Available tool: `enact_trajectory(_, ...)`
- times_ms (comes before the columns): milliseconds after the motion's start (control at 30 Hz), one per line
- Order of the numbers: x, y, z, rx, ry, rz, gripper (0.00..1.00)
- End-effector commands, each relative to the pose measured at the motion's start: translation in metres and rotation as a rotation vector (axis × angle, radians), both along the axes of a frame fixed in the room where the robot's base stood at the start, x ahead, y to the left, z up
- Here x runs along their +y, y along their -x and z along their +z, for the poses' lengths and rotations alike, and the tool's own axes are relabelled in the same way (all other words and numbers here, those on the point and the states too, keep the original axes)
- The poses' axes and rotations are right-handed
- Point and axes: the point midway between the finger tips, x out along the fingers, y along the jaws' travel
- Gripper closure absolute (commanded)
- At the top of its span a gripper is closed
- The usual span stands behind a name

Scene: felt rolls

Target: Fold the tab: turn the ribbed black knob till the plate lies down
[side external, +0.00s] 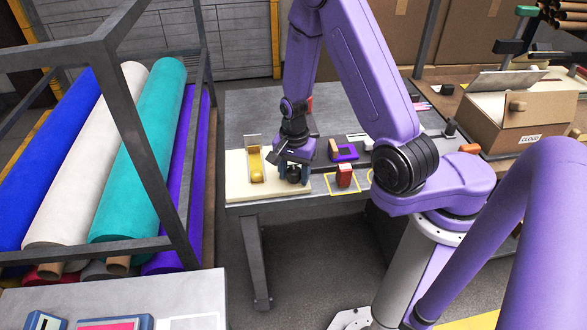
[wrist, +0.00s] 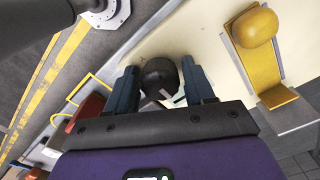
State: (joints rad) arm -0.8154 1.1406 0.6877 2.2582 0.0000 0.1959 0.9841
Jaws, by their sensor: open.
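The black knob (side external: 294,176) sits on the cream board (side external: 236,186). In the wrist view the dark rounded knob (wrist: 159,76) lies between the two blue fingers of my gripper (wrist: 160,68). The fingers are open, one on each side, with a narrow gap visible at the right finger; contact at the left one is unclear. My gripper also shows in the side view (side external: 294,170), pointing down over the knob. A grey plate (side external: 254,141) stands upright at the far end of a yellow piece (side external: 255,161) with a rounded yellow end, left of the knob.
A purple square frame (side external: 346,153) and a red block (side external: 344,176) within a yellow outline lie right of my gripper on the grey table (side external: 255,105). A cardboard box (side external: 530,112) is at the right. A rack of felt rolls (side external: 140,150) stands left.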

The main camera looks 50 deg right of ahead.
Motion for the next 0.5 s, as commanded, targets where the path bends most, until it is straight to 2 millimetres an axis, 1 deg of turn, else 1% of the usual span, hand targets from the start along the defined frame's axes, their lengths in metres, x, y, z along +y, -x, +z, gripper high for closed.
enact_trajectory(133, -0.0001, -0.0001, 0.0002, 0.0, 0.0, 0.0, 0.47)
enact_trajectory(167, 0.0, -0.0001, 0.0002, 0.0, 0.0, 0.0, 0.57)
enact_trajectory(200, 0.0, -0.0001, 0.0002, 0.0, 0.0, 0.0, 0.7)
enact_trajectory(300, 0.0, -0.0001, 0.0003, 0.0, 0.0, 0.0, 1.0)
enact_trajectory(433, 0.0, -0.0001, 0.0003, 0.0, 0.0, -0.018, 1.0)
enact_trajectory(500, -0.0002, -0.0001, 0.0003, 0.0, 0.0, -0.068, 1.0)
